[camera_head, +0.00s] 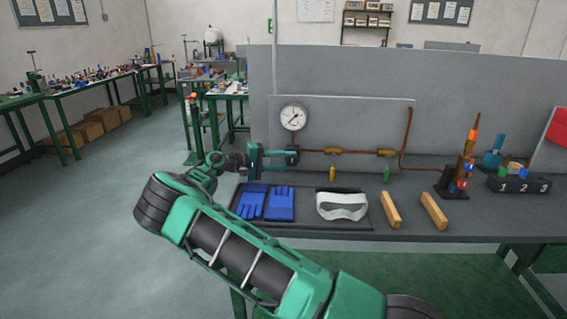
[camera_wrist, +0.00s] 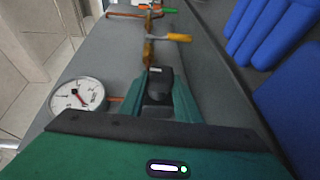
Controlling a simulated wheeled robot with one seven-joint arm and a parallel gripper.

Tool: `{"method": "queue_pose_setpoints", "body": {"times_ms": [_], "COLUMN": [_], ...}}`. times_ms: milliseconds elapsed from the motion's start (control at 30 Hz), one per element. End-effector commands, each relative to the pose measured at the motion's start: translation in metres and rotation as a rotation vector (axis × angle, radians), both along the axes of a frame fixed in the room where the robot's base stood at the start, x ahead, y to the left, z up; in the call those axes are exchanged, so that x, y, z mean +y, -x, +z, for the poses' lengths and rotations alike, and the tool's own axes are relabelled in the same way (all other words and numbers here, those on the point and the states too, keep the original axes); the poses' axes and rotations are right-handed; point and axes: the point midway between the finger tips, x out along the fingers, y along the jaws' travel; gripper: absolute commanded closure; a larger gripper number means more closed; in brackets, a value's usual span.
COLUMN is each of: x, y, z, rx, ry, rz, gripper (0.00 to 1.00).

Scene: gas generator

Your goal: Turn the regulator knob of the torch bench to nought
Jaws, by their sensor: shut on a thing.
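The regulator knob (camera_wrist: 158,86) is dark and sits between the fingers of my gripper in the wrist view. My gripper (camera_head: 293,157) is shut on it, at the left end of the copper pipe on the torch bench (camera_head: 430,222). In the head view the fingers hide the knob. A round white gauge (camera_head: 293,117) with a red needle stands just above my gripper. The gauge also shows in the wrist view (camera_wrist: 78,96); its numbers are too small to read.
Yellow-handled (camera_head: 332,174) and green-handled (camera_head: 386,175) valves lie along the pipe to the right. Blue gloves (camera_head: 281,204), white goggles (camera_head: 342,206) and wooden blocks (camera_head: 390,210) lie on the bench. A torch on a stand (camera_head: 464,172) is farther right.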

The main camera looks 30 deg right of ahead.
Motion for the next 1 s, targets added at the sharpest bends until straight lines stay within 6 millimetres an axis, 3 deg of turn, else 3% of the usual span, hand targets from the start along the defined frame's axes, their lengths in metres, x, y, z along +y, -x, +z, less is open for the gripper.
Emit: {"method": "queue_pose_setpoints", "body": {"times_ms": [167,200,267,667,1000], "x": [0.004,0.005,0.004,0.007,0.064], "y": [-0.002,-0.002,-0.002,-0.002,-0.016], "z": [-0.006,-0.006,-0.005,-0.001,0.004], "rx": [0.007,0.007,0.007,0.002,0.004], "ry": [-0.010,-0.010,-0.010,-0.002,-0.002], "rz": [0.007,0.007,0.006,0.002,0.006], "gripper": [0.93,0.63,0.52,0.52,0.52]}}
